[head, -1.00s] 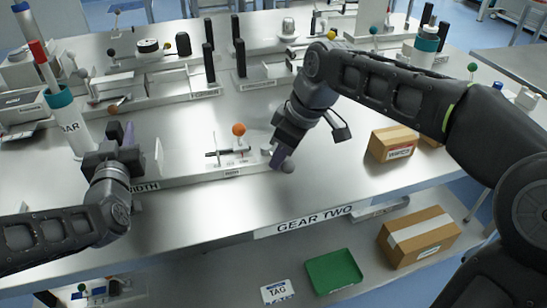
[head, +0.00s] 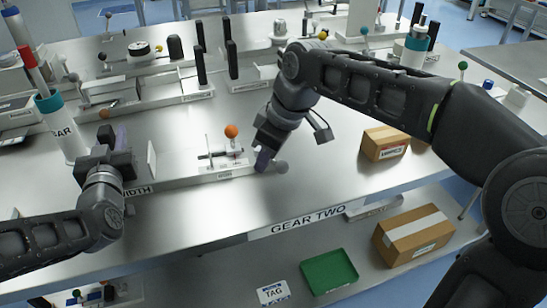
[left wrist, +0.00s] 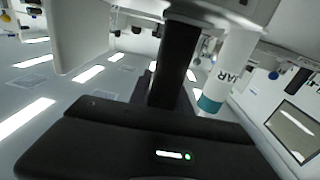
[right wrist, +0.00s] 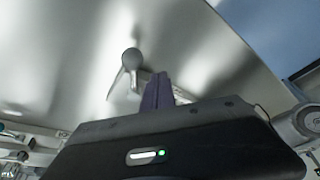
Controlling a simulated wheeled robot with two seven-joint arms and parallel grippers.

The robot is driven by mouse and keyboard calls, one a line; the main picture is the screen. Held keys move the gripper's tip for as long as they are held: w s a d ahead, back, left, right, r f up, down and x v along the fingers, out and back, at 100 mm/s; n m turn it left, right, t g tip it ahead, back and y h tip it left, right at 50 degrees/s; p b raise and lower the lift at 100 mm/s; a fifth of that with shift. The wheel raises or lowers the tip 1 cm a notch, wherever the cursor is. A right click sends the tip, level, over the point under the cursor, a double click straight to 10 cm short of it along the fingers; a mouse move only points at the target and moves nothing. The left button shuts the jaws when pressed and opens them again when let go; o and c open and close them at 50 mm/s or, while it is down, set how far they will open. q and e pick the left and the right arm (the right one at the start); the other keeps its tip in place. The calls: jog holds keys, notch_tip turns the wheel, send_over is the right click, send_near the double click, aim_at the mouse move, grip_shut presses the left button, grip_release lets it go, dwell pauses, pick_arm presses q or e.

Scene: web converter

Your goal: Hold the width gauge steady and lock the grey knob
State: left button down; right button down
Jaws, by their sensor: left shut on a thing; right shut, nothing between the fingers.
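The width gauge (head: 200,178) is a long pale rail marked WIDTH along the table's front edge. An orange ball (head: 231,131) stands above its scale. The grey knob (head: 281,167) is a round ball at its right end; it also shows in the right wrist view (right wrist: 131,60) on a thin lever. My right gripper (head: 262,160) is shut and empty, just left of the knob; I cannot tell whether they touch. My left gripper (head: 114,136) is shut on the gauge's left end, apparently a dark upright handle, which the fingers partly hide.
A white cylinder with a teal band (head: 62,125) stands close behind my left gripper. Other gauges with black handles (head: 232,65) stand farther back. A cardboard box (head: 385,143) is to the right. A green tray (head: 329,272) lies on the lower shelf. The front tabletop is clear.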

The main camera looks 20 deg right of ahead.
pick_arm(q)
jog(key=shift+f, duration=0.7)
pick_arm(e)
jog(key=shift+a+r, duration=0.45)
jog(key=shift+a, duration=0.25)
pick_arm(q)
jog(key=shift+a, duration=0.1)
pick_arm(e)
jog(key=d+r, duration=0.3)
jog(key=r, duration=0.5)
jog(key=shift+r, duration=0.4)
pick_arm(q)
jog(key=shift+r, duration=0.35)
pick_arm(e)
jog(key=shift+w, duration=0.1)
pick_arm(q)
jog(key=c, duration=1.5)
grip_release()
jog(key=o, duration=0.4)
jog(key=shift+r, duration=0.3)
